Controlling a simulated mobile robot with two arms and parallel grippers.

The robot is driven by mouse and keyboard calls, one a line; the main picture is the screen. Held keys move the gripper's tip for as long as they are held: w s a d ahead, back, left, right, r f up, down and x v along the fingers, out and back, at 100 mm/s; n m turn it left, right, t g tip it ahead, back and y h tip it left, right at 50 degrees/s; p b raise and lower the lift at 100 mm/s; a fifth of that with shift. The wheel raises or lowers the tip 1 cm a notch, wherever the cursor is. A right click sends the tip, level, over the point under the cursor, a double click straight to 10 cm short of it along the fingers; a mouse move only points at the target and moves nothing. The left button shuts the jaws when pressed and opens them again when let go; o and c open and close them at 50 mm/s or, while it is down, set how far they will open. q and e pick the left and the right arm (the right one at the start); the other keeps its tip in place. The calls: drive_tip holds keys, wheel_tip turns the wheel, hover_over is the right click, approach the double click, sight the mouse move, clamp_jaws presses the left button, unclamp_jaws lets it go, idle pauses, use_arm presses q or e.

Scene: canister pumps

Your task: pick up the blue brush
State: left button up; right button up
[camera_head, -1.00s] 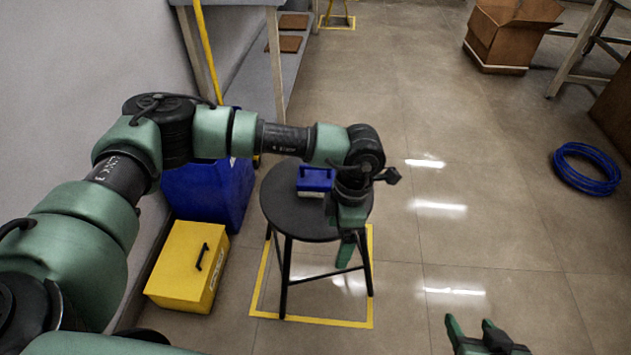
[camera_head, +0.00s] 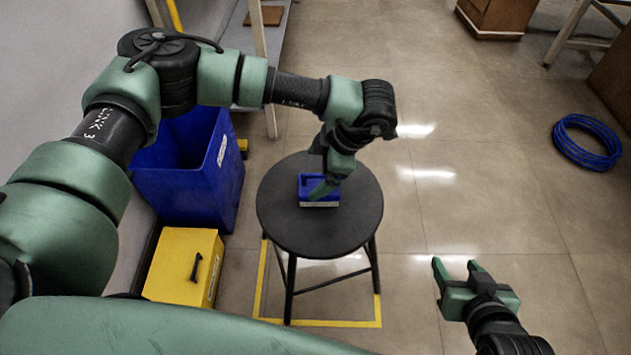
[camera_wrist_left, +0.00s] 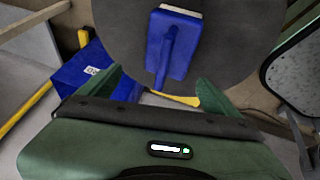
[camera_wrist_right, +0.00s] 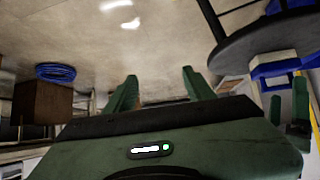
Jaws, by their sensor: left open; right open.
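The blue brush (camera_head: 311,184) lies on the black round stool (camera_head: 290,228), with a pale bristle edge toward the front. My left gripper (camera_head: 325,190) is above the stool by the brush and partly hides it in the head view. In the left wrist view the brush (camera_wrist_left: 172,44) lies ahead of the spread fingers (camera_wrist_left: 156,88), its handle pointing between them. The left gripper is open and empty. My right gripper (camera_head: 456,264) is open and empty, to the right of the stool. The brush (camera_wrist_right: 286,66) also shows at the right wrist view's right edge.
A blue bin (camera_head: 190,180) and a yellow box (camera_head: 183,262) stand left of the stool. A blue coiled hose (camera_head: 586,142) lies on the floor at the right. Yellow tape (camera_head: 340,323) marks the floor around the stool.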

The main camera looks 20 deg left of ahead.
sight(308, 185)
use_arm(q)
drive_tip(key=shift+s+a+f, duration=0.15)
drive_tip(key=shift+f, duration=0.45)
drive_tip(key=x, duration=0.1)
drive_tip(key=b+x, duration=0.1)
drive_tip(key=x, duration=0.2)
drive_tip(key=shift+s+f, duration=0.15)
drive_tip(key=shift+f, duration=0.4)
drive_tip(key=c, duration=1.5)
drive_tip(key=shift+c, duration=0.2)
use_arm(e)
drive_tip(key=w+a+r+t+y, duration=0.1)
drive_tip(key=w+a+r+t, duration=0.1)
drive_tip(key=w+r+t, duration=0.2)
wheel_tip(308, 185, up, 2)
drive_tip(key=shift+w+r, duration=0.15)
drive_tip(key=shift+w, duration=0.1)
use_arm(q)
drive_tip(key=shift+r, duration=0.15)
